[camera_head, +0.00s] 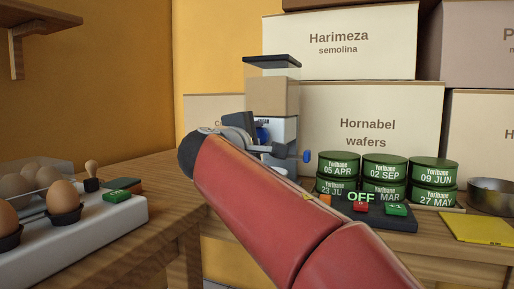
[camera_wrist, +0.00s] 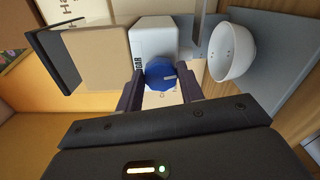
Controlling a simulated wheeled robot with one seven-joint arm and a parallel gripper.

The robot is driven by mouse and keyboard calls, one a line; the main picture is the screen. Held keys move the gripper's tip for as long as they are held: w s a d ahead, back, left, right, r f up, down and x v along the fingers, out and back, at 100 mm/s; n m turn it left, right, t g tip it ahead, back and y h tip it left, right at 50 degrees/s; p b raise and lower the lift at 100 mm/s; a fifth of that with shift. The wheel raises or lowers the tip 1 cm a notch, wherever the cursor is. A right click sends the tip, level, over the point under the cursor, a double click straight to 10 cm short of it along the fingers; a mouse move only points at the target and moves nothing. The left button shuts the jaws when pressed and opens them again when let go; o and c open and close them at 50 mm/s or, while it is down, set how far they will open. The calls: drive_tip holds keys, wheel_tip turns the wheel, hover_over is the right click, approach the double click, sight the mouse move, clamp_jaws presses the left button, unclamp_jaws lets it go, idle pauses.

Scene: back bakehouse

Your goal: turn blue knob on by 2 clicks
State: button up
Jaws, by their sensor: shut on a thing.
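The blue knob (camera_wrist: 161,76) shows in the wrist view on the front of a white machine (camera_wrist: 153,38) with a tan upper part. It has a pale pointer line on its face. My gripper (camera_wrist: 160,92) has its two dark fingers on either side of the knob and is shut on it. In the head view the machine (camera_head: 284,130) stands behind my red arm, and only a bit of the blue knob (camera_head: 262,132) shows beside my gripper (camera_head: 250,128). A smaller blue part (camera_head: 306,156) sticks out at the machine's right.
Several green tins (camera_head: 384,165) are stacked right of the machine, with a dark switch panel (camera_head: 372,212) before them. A metal bowl (camera_head: 492,196) and yellow cloth (camera_head: 478,228) lie farther right. An egg holder (camera_head: 75,232) is at left. Large boxes (camera_head: 372,125) stand behind.

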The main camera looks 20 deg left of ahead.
drive_tip(key=shift+f+m+b, duration=0.15)
drive_tip(key=shift+m+b, duration=0.4)
drive_tip(key=shift+m, duration=0.35)
drive_tip(key=o, duration=1)
drive_tip(key=shift+c, duration=0.2)
drive_tip(key=s, duration=0.7)
drive_tip(key=shift+s+a+b, duration=0.3)
drive_tip(key=shift+s, duration=0.05)
